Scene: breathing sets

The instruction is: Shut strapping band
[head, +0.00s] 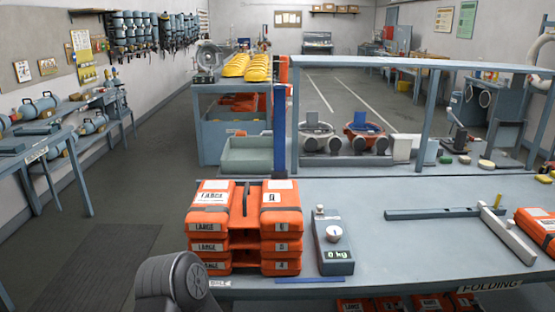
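A stack of orange cases (212,228), labelled LARGE, stands on the near grey-blue table. A dark narrow band (246,198) runs over the top of the stack between its two halves. I cannot tell whether this is the strapping band or whether its ends are joined. A dark grey rounded part of my own arm (172,283) shows at the bottom edge, left of and nearer than the stack. No gripper fingers show in the head view.
A scale (332,243) reading 0 kg stands just right of the stack. A thin blue strip (310,280) lies at the table's front edge. A grey L-shaped frame (508,235) and more orange cases (538,228) are at right. A blue post (279,130) rises behind the stack.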

